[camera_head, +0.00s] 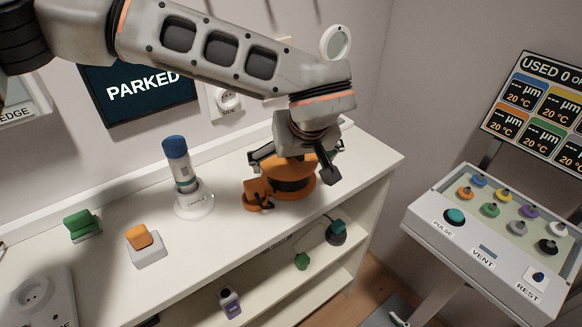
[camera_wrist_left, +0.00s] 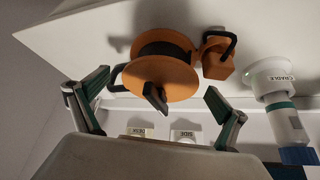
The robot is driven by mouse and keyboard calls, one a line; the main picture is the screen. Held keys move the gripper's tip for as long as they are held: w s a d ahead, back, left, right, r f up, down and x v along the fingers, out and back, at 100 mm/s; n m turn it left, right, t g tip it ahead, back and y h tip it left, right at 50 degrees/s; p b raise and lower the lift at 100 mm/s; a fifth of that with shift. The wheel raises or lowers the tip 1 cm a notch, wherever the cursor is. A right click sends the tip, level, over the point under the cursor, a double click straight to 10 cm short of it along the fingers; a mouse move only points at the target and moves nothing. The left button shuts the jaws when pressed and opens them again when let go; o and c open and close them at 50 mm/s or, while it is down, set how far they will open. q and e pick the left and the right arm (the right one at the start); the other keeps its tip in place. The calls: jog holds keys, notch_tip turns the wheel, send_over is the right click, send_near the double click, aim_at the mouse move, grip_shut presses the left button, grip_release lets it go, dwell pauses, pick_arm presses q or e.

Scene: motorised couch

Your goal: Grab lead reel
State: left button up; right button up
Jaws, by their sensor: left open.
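The lead reel (camera_head: 298,190) is an orange drum with a dark winding, standing at the right end of the white shelf top. An orange block (camera_head: 257,191) with a black loop sits beside it. In the left wrist view the reel (camera_wrist_left: 150,78) shows its round orange face and a dark knob, with the orange block (camera_wrist_left: 218,62) to its right. My left gripper (camera_head: 296,166) is open above the reel and partly hides it. In the left wrist view its fingers (camera_wrist_left: 157,108) are spread wide, with nothing clasped between them. My right gripper is not in view.
A blue-topped cylinder (camera_head: 180,163) stands on a round cradle left of the reel. Green (camera_head: 82,224) and orange (camera_head: 140,236) plug-like pieces sit farther left. A button console (camera_head: 490,240) is at the right. Wall sockets (camera_head: 228,101) are behind my arm.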

pick_arm(q)
jog(key=x, duration=0.5)
jog(key=shift+w+a+f, duration=0.2)
jog(key=shift+w+a, duration=0.05)
jog(key=shift+w, duration=0.1)
jog(key=c, duration=1.3)
